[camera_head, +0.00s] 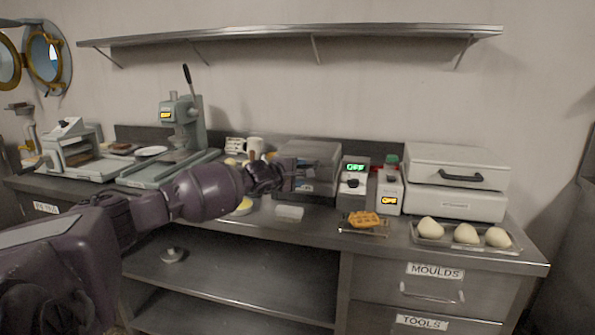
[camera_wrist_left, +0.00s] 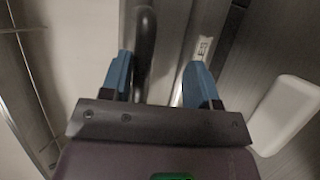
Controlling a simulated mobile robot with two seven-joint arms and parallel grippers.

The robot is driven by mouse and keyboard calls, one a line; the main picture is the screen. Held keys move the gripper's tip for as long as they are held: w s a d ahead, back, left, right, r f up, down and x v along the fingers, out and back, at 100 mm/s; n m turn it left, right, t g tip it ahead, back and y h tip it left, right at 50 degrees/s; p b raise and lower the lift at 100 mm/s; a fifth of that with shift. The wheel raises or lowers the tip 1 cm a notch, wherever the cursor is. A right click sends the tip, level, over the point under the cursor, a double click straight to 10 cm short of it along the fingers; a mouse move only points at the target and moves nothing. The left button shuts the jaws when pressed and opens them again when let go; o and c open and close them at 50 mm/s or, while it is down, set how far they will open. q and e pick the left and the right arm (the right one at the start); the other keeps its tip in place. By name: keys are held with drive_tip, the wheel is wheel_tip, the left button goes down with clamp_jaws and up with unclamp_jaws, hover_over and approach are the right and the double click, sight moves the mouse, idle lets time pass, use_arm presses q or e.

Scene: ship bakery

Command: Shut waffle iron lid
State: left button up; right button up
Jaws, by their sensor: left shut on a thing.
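The waffle iron (camera_head: 318,154) is a grey metal box at the back of the counter, right of centre in the head view. Its lid looks down or nearly level; my arm hides part of the front, so I cannot tell if a gap remains. My left gripper (camera_head: 288,178) is at its front left. My right gripper is not in view.
In front are a waffle (camera_head: 364,219) on a rack, a white block (camera_head: 289,213) and a tray of dough balls (camera_head: 425,242). A shelf (camera_head: 290,35) hangs above.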

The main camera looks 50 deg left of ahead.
use_arm(q)
drive_tip(key=shift+f, duration=0.65)
drive_tip(key=r+p+v, duration=0.1)
drive_tip(key=p+v, duration=0.3)
drive_tip(key=v, duration=0.7)
drive_tip(key=shift+w, duration=0.1)
